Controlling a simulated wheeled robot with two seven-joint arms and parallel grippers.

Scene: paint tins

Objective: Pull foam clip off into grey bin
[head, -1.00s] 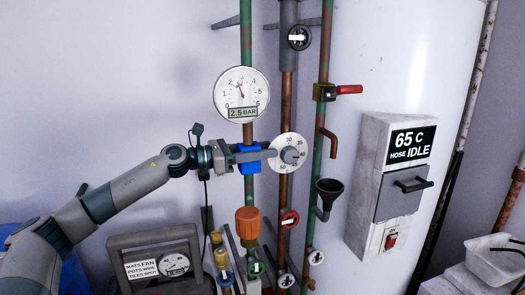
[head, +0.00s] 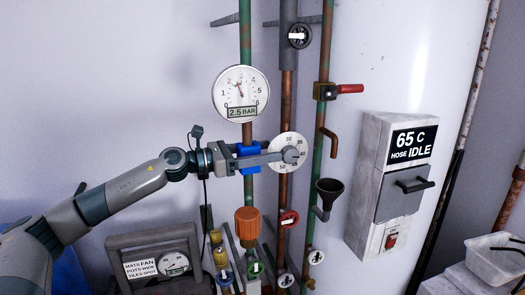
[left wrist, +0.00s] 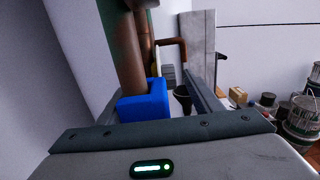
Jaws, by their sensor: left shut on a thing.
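The blue foam clip (head: 249,149) sits on the upright green pipe (head: 247,186), just below the pressure gauge. My left gripper (head: 270,157) is shut on it, with its long fingers reaching past the pipe toward the white dial. Parts of the clip show above and below the near finger. In the left wrist view the clip (left wrist: 145,105) is a blue block at the foot of the visible pipe. My right gripper is out of view. I cannot make out a bin that is clearly grey; a pale tub (head: 480,262) stands at the lower right.
The pressure gauge (head: 241,94) is right above the clip, and the white dial (head: 289,140) is close to the fingertips. A red-handled valve (head: 348,89), a black funnel (head: 328,190) and a grey control box (head: 378,226) stand to the right. An orange cap (head: 247,221) is below.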

